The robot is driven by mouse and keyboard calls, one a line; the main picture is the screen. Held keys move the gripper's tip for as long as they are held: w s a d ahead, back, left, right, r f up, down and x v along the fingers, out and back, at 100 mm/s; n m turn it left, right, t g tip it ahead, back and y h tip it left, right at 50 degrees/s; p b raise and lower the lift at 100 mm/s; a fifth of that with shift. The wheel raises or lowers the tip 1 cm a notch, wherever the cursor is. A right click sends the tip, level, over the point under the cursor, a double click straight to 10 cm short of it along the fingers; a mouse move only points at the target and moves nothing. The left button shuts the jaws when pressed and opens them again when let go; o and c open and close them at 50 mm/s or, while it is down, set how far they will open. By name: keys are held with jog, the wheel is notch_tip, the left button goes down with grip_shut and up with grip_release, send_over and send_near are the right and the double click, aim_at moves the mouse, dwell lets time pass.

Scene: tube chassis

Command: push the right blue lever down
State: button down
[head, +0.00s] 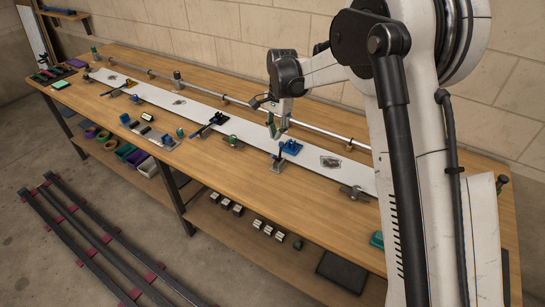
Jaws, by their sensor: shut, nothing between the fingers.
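The right blue lever (281,151) sits at the front edge of the long white board, beside a blue block (292,146). Its exact tilt is too small to tell. Another blue lever (204,129) with a dark blue block is farther left along the board. My gripper (281,128) points down just behind the right blue lever. It is shut and empty. It looks slightly apart from the lever, though contact cannot be ruled out at this size.
A metal rail (230,99) runs along the wooden bench (110,62) behind the board. Small clamps and green parts stand along the board's front edge. Colored bins (138,158) and small blocks sit on the lower shelf. Dark rails with red pieces (85,240) lie on the floor.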

jog(key=shift+f, duration=0.15)
jog(key=b, duration=0.2)
send_over(279, 159)
jog(key=s+a, duration=0.2)
jog(key=shift+d+f, duration=0.1)
jog(key=shift+f, duration=3.35)
notch_tip(279, 159, down, 4)
jog(key=b, duration=0.4)
jog(key=shift+f, duration=0.15)
jog(key=shift+w+d+r, duration=0.3)
jog(key=shift+w+d, duration=0.2)
jog(key=shift+w, duration=0.1)
jog(key=shift+w+d+r, duration=0.25)
jog(key=shift+w+d, duration=0.25)
jog(key=shift+w, duration=0.1)
